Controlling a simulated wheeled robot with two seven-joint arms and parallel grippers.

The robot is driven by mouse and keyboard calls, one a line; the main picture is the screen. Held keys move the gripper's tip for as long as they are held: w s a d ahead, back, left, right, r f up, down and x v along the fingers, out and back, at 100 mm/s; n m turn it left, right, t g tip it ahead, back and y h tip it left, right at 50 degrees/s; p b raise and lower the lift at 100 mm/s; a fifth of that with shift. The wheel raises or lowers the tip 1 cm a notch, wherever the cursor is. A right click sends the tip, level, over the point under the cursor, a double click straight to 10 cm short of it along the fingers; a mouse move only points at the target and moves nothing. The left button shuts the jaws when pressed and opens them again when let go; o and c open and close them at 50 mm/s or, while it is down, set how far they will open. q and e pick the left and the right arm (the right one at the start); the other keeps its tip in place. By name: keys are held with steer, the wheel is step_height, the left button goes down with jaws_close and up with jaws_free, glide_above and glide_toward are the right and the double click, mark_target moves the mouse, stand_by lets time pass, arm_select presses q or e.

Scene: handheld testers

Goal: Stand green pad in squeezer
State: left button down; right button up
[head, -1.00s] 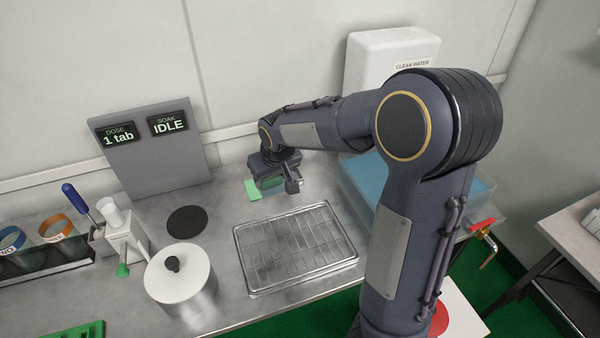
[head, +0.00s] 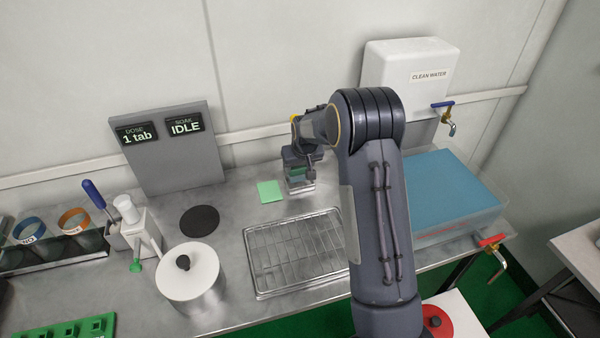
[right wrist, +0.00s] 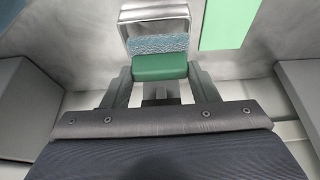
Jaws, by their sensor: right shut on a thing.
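My right gripper (head: 298,174) is low over the back of the counter, just right of a flat light green square (head: 270,191). In the right wrist view its two fingers are shut on the green pad (right wrist: 160,68). Against the pad's far side is a textured blue strip (right wrist: 158,44); I cannot tell whether it belongs to the pad. A shiny metal frame (right wrist: 155,14), which looks like the squeezer, stands just beyond, its sides flanking the strip. I cannot tell how deep the pad sits in it. My left gripper is not in view.
A wire rack tray (head: 262,288) lies in front. A blue-filled tank (head: 450,190) stands right, beyond my arm. A lidded pot (head: 190,272), a black disc (head: 199,221) and a grey display panel (head: 170,165) are left. A light green square (right wrist: 229,22) shows beside the frame.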

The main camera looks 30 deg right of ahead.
mark_target(301, 170)
steer(key=shift+w+d+f, duration=0.15)
steer(key=shift+f, duration=0.2)
steer(key=shift+w+d+f+p, duration=0.15)
steer(key=shift+f+p, duration=0.25)
steer(key=shift+f, duration=1.25)
steer(key=shift+f, duration=0.2)
steer(key=o, duration=1)
steer(key=shift+r, duration=0.2)
